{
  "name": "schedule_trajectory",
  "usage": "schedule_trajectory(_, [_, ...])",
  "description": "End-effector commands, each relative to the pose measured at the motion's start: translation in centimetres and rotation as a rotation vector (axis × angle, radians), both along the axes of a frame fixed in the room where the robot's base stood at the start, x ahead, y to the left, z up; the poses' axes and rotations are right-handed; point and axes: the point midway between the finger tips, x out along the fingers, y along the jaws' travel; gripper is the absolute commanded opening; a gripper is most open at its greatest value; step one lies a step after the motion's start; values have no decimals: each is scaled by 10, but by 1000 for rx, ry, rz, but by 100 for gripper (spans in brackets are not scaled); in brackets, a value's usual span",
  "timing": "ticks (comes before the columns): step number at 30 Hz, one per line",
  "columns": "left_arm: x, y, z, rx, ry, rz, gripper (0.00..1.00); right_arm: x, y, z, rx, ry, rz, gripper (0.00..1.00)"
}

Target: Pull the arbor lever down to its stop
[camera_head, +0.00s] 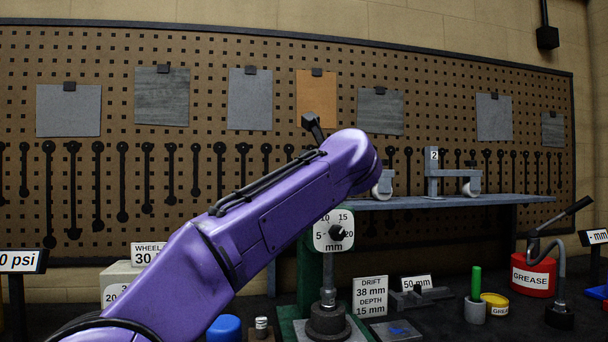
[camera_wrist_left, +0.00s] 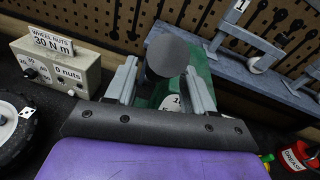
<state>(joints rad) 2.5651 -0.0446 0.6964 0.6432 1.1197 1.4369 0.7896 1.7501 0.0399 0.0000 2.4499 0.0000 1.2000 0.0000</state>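My left arm crosses the head view, its purple end hiding the upper part of the green arbor press (camera_head: 304,265) and its own gripper. The press has a white dial (camera_head: 334,231) and a ram above a dark round piece (camera_head: 327,318). In the left wrist view my left gripper (camera_wrist_left: 164,73) has its two grey fingers wide apart. A dark round knob (camera_wrist_left: 168,55), apparently the lever's end, shows between the fingertips, with a gap at its left. The green press (camera_wrist_left: 150,92) is behind it. The lever's shaft is hidden. My right gripper is not in view.
A grey shelf (camera_head: 450,201) with a caster fixture runs behind the press. A wheel-nuts box (camera_head: 121,273) stands left. A drift sign (camera_head: 370,296), a green-handled tool (camera_head: 476,284) and a red grease tin (camera_head: 533,277) stand right. A pegboard closes the back.

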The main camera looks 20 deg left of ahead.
Motion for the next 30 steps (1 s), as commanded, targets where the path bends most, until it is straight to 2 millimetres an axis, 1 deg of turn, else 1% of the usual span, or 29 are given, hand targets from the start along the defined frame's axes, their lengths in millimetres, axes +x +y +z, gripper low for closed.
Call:
schedule_trajectory(7, [-2,3,6,1,-11,4,55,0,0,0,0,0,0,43])
schedule_trajectory(10, [-7,0,7,2,-14,4,55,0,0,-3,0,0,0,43])
schedule_trajectory(13, [-20,-10,7,4,-15,3,55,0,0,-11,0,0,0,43])
schedule_trajectory(18, [-55,-35,12,4,-16,2,55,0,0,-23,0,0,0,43])
schedule_trajectory(21, [-71,-48,14,4,-15,2,55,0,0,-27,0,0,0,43])
schedule_trajectory(25, [-84,-57,17,3,-12,2,55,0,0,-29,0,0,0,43])
schedule_trajectory(30, [-89,-61,18,1,-11,3,55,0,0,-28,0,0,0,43])
